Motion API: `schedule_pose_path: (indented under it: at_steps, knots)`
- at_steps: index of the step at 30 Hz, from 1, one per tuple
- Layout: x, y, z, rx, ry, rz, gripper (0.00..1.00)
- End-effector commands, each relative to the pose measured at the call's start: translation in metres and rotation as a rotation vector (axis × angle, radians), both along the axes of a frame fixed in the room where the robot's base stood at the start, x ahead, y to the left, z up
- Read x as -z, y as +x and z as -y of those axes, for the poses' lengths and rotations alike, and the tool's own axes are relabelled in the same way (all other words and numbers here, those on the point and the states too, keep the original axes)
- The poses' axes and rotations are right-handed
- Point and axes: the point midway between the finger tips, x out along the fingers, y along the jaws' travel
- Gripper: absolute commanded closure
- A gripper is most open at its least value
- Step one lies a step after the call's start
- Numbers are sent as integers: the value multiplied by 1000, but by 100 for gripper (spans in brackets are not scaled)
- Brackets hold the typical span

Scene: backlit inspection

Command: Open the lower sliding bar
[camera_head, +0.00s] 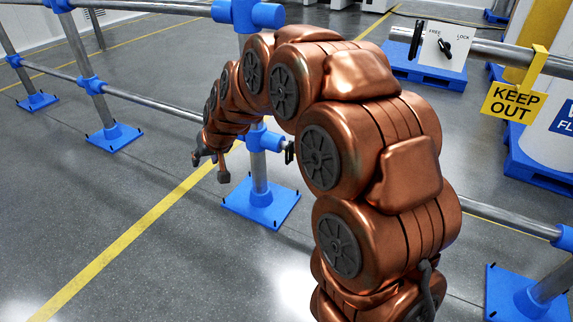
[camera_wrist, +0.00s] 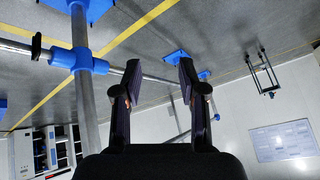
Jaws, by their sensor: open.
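The lower bar of the railing (camera_head: 480,212) is a grey metal tube that runs right from a blue joint on the middle post. A small black handle (camera_head: 289,152) sits on it just right of that joint, partly behind my arm. In the wrist view the handle (camera_wrist: 36,46) stands at the left, beside the blue joint (camera_wrist: 78,60). My gripper (camera_head: 209,168) is open and empty, left of the middle post and apart from the handle. In the wrist view its two dark fingers (camera_wrist: 160,66) are spread, with a rail crossing behind them.
An upper bar (camera_head: 500,52) carries a black handle and a FREE/LOCK plate (camera_head: 446,48). A yellow KEEP OUT sign (camera_head: 514,102) hangs at the right. Blue post feet (camera_head: 262,205) stand on the floor. Open floor lies at the lower left, crossed by a yellow line (camera_head: 125,240).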

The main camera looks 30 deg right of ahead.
Motion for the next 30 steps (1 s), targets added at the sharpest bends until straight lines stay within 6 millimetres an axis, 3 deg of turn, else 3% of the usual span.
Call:
schedule_pose_path:
  at_steps: [1,6,15,24,30]
  knots:
    - [21,22,5,20,3,34,59]
    - [56,92,28,100,0,161,59]
    - [125,191,92,270,-54,372,59]
    - [206,254,179,467,-173,557,59]
    - [264,271,243,603,-290,663,59]
